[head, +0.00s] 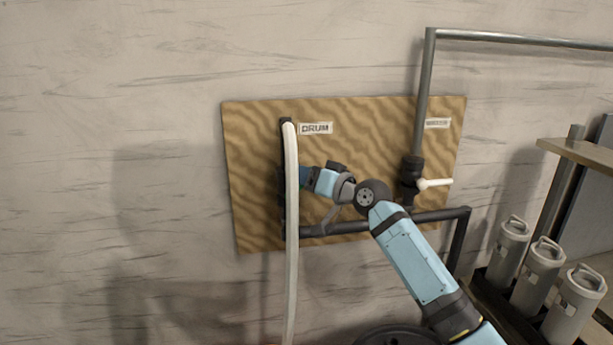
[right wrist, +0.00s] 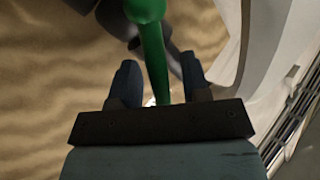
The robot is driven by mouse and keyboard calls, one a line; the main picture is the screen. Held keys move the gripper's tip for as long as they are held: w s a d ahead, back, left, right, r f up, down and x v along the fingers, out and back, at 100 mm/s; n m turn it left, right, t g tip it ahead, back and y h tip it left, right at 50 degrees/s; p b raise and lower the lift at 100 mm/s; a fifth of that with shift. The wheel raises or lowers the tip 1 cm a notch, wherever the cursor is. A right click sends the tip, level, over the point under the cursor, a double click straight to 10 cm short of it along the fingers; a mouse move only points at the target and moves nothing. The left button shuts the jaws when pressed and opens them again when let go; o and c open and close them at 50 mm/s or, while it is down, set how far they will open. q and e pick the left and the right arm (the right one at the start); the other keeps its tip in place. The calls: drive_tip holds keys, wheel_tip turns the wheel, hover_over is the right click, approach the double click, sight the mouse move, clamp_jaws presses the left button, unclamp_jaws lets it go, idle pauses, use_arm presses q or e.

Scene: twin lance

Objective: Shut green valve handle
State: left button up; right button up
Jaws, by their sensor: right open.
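The green valve handle (right wrist: 152,50) shows in the right wrist view, running down from the top centre to between the two fingers. My right gripper (right wrist: 158,78) is open, with one dark finger on each side of the handle. I cannot tell whether either finger touches it. In the head view my right gripper (head: 305,178) is at the board, just right of the white hose. There the green handle is hidden behind the gripper and hose. My left gripper is not in view.
The white hose (head: 291,220) hangs close by the gripper. The wooden board (head: 255,130) carries a DRUM label (head: 316,128), dark pipes (head: 440,215) and a second valve with a white handle (head: 435,183). Several grey canisters (head: 540,270) stand at the lower right. The wall at left is clear.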

clamp_jaws()
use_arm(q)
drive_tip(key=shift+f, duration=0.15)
use_arm(e)
drive_tip(key=shift+f, duration=0.1)
